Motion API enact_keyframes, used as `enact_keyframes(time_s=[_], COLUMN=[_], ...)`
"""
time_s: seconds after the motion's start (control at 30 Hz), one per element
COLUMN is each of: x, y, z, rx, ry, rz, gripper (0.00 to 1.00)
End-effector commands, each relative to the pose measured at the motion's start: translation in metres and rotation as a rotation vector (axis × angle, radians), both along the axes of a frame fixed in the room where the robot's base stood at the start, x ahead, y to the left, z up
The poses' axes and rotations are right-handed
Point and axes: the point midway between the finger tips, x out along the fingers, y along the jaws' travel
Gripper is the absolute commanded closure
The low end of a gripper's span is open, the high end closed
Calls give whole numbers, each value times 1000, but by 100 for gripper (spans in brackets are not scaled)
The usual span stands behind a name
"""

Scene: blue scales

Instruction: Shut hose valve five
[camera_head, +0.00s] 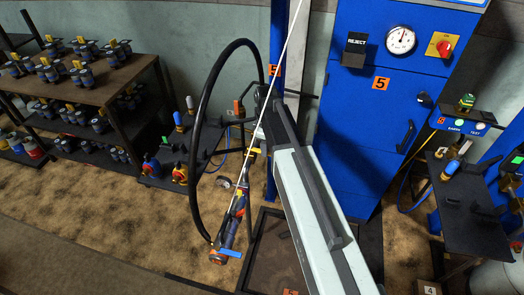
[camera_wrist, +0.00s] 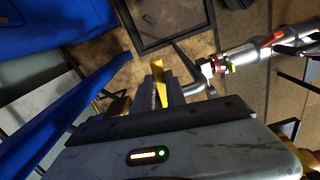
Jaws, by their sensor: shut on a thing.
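My gripper (camera_wrist: 166,88) is shut on a yellow valve lever (camera_wrist: 160,70), which stands up between the dark fingers in the wrist view. A bent silver pipe (camera_wrist: 199,87) runs beside the fingers to a fitting with a red ring (camera_wrist: 210,68). In the head view my arm covers most of the valve area beside the blue post (camera_head: 275,40). An orange label 5 (camera_head: 275,70) is on that post. A yellow piece (camera_head: 254,150) shows left of my arm; I cannot tell whether it is the held lever.
A black hose (camera_head: 198,150) loops left of the post. A coloured hose tool (camera_head: 228,235) hangs below it. A blue cabinet marked 5 (camera_head: 365,130) stands right of my arm. Shelves of valves (camera_head: 130,95) stand left; open floor (camera_head: 110,215) lies before them.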

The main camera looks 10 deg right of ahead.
Motion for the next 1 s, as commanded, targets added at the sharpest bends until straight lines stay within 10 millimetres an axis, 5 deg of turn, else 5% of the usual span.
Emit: enact_keyframes(time_s=[0.87,0.9,1.0], x=[12,12,12], y=[-2,-2,-2], z=[1,1,1], rx=[0,0,1], ry=[-7,-7,-6], rz=[163,163,163], gripper=[100,81,62])
